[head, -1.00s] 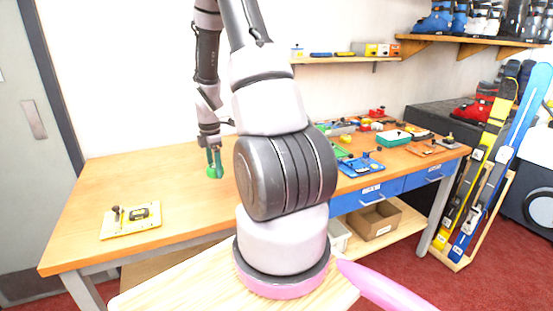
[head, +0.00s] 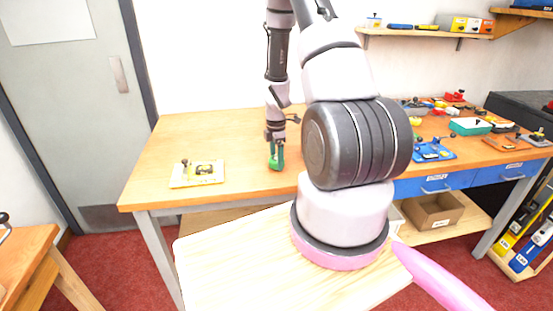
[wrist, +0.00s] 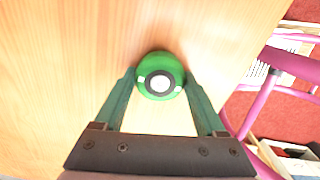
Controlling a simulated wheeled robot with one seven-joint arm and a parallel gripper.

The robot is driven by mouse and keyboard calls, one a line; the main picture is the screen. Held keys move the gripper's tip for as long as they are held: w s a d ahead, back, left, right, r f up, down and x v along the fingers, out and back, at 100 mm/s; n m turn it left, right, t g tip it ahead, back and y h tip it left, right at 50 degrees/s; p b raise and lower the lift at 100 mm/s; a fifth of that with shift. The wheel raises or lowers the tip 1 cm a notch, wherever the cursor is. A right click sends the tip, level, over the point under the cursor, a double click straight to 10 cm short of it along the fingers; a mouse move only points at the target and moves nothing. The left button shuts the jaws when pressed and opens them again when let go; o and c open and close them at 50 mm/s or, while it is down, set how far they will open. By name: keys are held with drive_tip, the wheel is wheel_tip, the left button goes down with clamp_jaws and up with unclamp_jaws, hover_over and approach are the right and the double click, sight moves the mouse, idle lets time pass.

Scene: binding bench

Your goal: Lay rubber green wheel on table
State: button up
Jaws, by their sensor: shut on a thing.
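The green wheel (wrist: 160,76) is round with a dark ring and a pale hub, and sits between the fingertips in the wrist view. My gripper (wrist: 158,88) has its two green fingers shut on the wheel's sides. In the head view my gripper (head: 276,166) points down at the wooden table (head: 215,129), near its front edge. The wheel is low, at or just above the tabletop; I cannot tell if it touches. In the head view the wheel is hard to separate from the green fingers.
A pale yellow board (head: 197,174) with a dark knob lies left of my gripper on the table. Blue (head: 433,150) and teal (head: 472,126) items crowd the right side. The tabletop between the board and my gripper is clear. A cardboard box (head: 433,211) sits on the lower shelf.

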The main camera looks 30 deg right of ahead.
drive_tip(key=o, duration=1.4)
drive_tip(key=shift+f, duration=0.1)
wheel_tip(320, 180, up, 13)
wheel_tip(320, 180, up, 8)
drive_tip(key=m+t, duration=0.1)
drive_tip(key=m, duration=0.3)
hover_over(276, 158)
drive_tip(key=a, duration=0.2)
drive_tip(key=s+a+r+m+t, duration=0.1)
drive_tip(key=s+a+r+m, duration=0.15)
drive_tip(key=r, duration=0.35)
drive_tip(key=s+a+r+m+t, duration=0.1)
drive_tip(key=s+a+r+m, duration=0.15)
drive_tip(key=r, duration=0.25)
drive_tip(key=s+a+r+m+t+y, duration=0.2)
drive_tip(key=s+a+r+m+t, duration=0.2)
drive_tip(key=s+r+m, duration=0.8)
drive_tip(key=s+a+r, duration=0.1)
drive_tip(key=s+a, duration=0.1)
drive_tip(key=s, duration=0.1)
